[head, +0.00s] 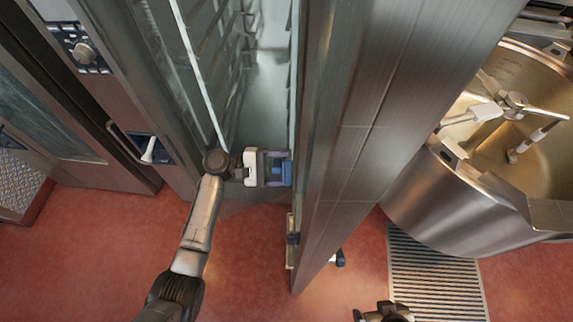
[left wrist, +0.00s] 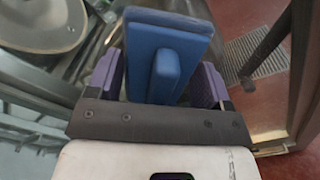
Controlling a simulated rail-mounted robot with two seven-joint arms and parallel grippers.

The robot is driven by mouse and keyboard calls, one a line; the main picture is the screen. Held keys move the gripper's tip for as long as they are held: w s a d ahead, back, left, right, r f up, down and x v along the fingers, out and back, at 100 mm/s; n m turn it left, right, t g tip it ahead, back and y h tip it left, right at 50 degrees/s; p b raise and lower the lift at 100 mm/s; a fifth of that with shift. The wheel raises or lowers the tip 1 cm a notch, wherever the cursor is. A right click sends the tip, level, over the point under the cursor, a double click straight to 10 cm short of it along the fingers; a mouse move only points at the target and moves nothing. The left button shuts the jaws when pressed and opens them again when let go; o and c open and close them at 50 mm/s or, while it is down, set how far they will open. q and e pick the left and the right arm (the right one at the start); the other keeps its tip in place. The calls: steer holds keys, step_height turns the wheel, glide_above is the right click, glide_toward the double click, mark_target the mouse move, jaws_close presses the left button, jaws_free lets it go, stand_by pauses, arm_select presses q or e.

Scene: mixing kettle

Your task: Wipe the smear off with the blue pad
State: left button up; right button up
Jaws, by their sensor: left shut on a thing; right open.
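My left gripper (head: 276,168) is shut on the blue pad (head: 284,174), with its arm reaching in from below. In the left wrist view the blue pad (left wrist: 168,50) is a flat block with a raised grip, and the purple fingers (left wrist: 160,85) are on either side of that grip. In the head view the pad is close to the inner side of the open cabinet door (head: 345,150); I cannot tell whether it touches. I cannot make out a smear in either view. My right gripper's fingers do not show; only a dark part of mine is at the bottom edge.
A steel mixing kettle (head: 450,205) stands to the right, beyond the door. A floor grate (head: 435,280) lies below it. The racked cabinet interior (head: 265,95) is above the pad. Steel cabinet fronts (head: 90,150) line the left. Red floor is clear at lower left.

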arm_select(q)
steer(key=shift+a, duration=0.1)
steer(key=a, duration=0.2)
steer(key=shift+s+a, duration=0.1)
steer(key=shift+a, duration=0.3)
stand_by(0.9)
